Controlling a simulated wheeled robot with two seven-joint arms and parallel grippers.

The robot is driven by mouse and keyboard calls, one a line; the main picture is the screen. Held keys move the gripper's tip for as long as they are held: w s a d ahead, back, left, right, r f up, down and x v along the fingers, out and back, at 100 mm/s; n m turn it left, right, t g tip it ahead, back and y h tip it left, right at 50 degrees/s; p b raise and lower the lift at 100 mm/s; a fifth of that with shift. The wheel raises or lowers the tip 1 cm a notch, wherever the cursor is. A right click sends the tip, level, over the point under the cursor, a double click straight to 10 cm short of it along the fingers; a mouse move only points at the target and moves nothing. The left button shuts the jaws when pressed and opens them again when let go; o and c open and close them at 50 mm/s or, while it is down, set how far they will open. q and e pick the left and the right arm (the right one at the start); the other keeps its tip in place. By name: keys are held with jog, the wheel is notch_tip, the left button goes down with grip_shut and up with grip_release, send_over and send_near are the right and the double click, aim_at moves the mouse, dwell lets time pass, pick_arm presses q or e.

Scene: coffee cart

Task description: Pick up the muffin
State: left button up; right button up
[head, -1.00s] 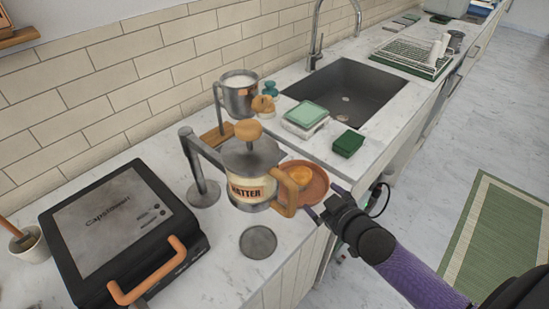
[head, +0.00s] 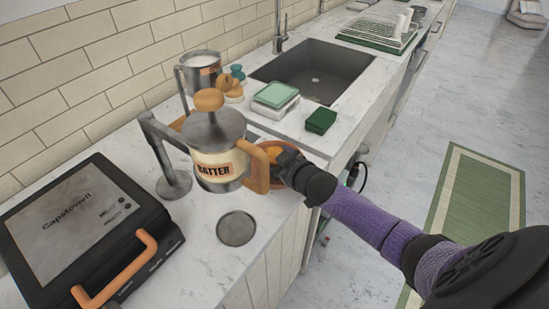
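The muffin, a golden-orange lump (head: 273,151), sits on a terracotta plate (head: 325,178) on the counter. It is mostly hidden behind the batter jug's handle and my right gripper. My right gripper (head: 283,162) reaches in from the right over the plate, at the muffin. Its fingertips are hidden, so I cannot tell whether they are open or touching the muffin. My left gripper is not in view.
The batter jug (head: 216,165) with its wooden handle stands close left of my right gripper. A metal pitcher (head: 200,75), scale (head: 275,97) and green box (head: 321,120) stand behind. The sink (head: 318,72) lies beyond; a black appliance (head: 85,225) is at left.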

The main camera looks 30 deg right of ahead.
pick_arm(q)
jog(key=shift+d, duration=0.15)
pick_arm(e)
jog(key=c, duration=0.5)
